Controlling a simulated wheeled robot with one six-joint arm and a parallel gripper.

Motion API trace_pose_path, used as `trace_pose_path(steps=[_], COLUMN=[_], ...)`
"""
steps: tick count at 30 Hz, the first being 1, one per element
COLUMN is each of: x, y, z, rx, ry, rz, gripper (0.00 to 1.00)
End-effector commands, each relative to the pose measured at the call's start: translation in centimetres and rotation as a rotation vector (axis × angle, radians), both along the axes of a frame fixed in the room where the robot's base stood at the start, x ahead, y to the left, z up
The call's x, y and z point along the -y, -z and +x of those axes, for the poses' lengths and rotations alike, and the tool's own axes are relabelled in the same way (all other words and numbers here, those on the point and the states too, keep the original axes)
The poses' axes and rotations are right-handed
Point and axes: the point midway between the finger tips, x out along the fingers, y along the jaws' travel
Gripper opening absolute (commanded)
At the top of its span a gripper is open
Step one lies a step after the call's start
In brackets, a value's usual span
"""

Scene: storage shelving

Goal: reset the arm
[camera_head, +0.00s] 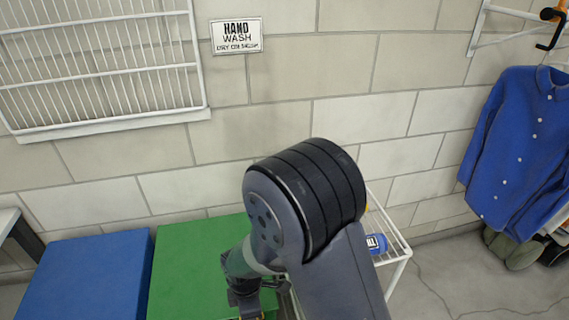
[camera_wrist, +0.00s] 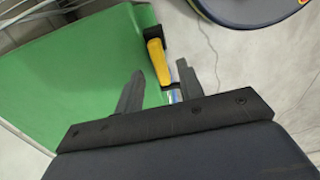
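My arm is raised in the middle of the head view, bent at a large dark joint. My gripper (camera_head: 250,300) hangs low in front of the green box and is partly hidden there by the arm. In the wrist view my gripper (camera_wrist: 160,88) shows two dark fingers standing apart. I see nothing held between them. A yellow and black tool-like item (camera_wrist: 158,62) lies beyond the fingertips, by the edge of the green surface.
A green box (camera_head: 185,265) and a blue box (camera_head: 85,280) stand side by side. A white wire rack (camera_head: 395,250) with a blue item (camera_head: 376,243) is to the right. A blue shirt (camera_head: 520,140) hangs at the far right. A white wall grid (camera_head: 100,65) and a hand wash sign (camera_head: 237,36) are behind.

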Motion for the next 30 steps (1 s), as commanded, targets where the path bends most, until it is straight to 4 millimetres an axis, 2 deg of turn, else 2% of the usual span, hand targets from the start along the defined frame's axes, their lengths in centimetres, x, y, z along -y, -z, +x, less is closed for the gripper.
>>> trace_pose_path(steps=[1,4,6,18,30], x=[0.1,0.1,0.0,0.0,0.0], y=[1.1,2.9,2.3,2.3,2.5], z=[-0.1,-0.1,0.1,0.7,0.8], rx=[-0.004,-0.003,0.0,0.0,0.001], ry=[0.0,0.0,0.058,0.369,0.467], rz=[-0.003,-0.003,0.0,0.0,0.001], gripper=[0.36,0.36,0.36,0.36,0.36])
